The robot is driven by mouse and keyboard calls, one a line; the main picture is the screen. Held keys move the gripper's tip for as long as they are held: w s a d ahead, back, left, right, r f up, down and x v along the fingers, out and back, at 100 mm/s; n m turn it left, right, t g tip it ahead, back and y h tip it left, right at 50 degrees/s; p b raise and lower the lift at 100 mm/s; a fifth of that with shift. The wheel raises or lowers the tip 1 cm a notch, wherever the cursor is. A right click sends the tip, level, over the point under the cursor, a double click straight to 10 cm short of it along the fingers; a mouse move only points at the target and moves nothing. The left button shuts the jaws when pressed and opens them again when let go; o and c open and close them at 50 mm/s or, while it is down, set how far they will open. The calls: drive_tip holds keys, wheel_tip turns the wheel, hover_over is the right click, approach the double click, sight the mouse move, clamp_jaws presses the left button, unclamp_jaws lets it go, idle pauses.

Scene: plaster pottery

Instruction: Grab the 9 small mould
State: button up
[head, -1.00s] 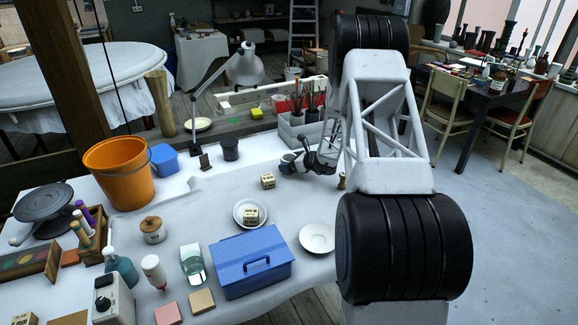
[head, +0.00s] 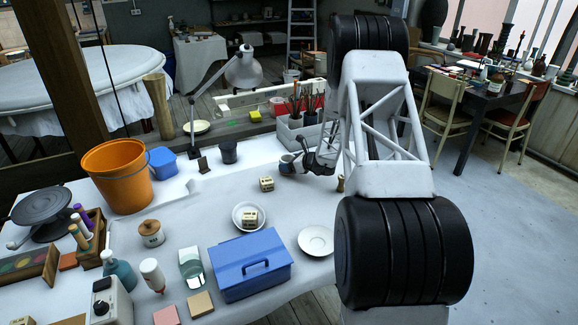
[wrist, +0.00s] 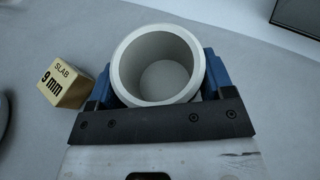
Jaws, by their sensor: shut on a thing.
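My gripper (wrist: 158,85) is shut on a pale grey, round, hollow cup-like pot (wrist: 160,45), with blue finger pads on either side of it. The pot is upright with its open mouth toward the wrist camera, and it looks empty. In the head view my gripper (head: 299,163) is small and the pot (head: 287,165) shows at its left end. A small tan block (wrist: 64,83) marked "SLAB 9 mm" sits left of the gripper, apart from it. It also shows in the head view (head: 267,184). I cannot tell whether the pot touches the table.
A second marked block (head: 250,217) lies on a white saucer (head: 237,222). An empty saucer (head: 317,240), a blue toolbox (head: 250,268) and an orange bucket (head: 117,173) stand nearby. A tool caddy (head: 298,130) is behind my gripper. The white tabletop left of the block is clear.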

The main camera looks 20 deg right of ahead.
drive_tip(key=shift+r, duration=0.5)
drive_tip(key=shift+s+r, duration=0.1)
drive_tip(key=shift+r, duration=0.8)
drive_tip(key=s+a, duration=0.1)
drive_tip(key=s, duration=0.4)
drive_tip(key=s+a+r, duration=0.1)
drive_tip(key=s+a, duration=0.1)
drive_tip(key=s, duration=0.2)
drive_tip(key=s+a, duration=0.1)
drive_tip(key=s, duration=0.4)
drive_tip(key=shift+s+a+r, duration=0.15)
drive_tip(key=shift+s+a, duration=0.1)
drive_tip(key=shift+s, duration=0.3)
